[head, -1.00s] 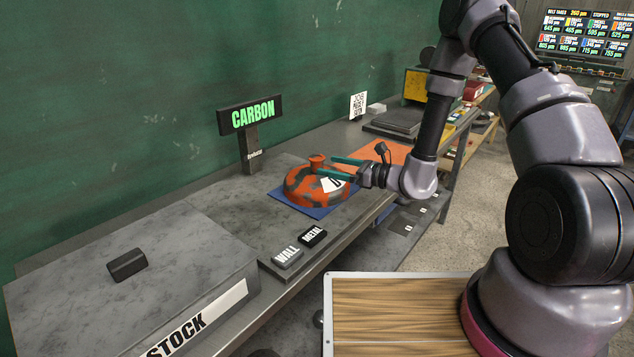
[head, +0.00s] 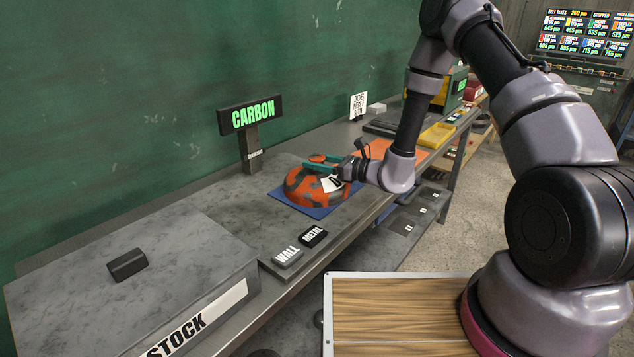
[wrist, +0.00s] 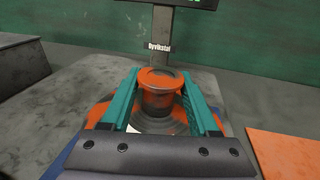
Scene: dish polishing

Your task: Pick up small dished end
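The small dished end (head: 309,187) is an orange and dark-grey mottled dome with a short knob on top and a white label on its right side. It sits on a blue mat (head: 283,197) on the grey bench. My gripper (head: 312,163) is at the top of the dome. In the wrist view the orange knob (wrist: 159,92) stands between the two teal fingers of my gripper (wrist: 162,92). The dome's lower front is hidden by my gripper body in that view.
A CARBON sign (head: 252,117) stands behind the dome, close to it. WALL (head: 288,256) and METAL (head: 313,236) blocks lie at the bench's front edge. An orange mat (head: 398,153) lies to the right. A STOCK box (head: 130,290) with a dark block (head: 127,264) is at the left.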

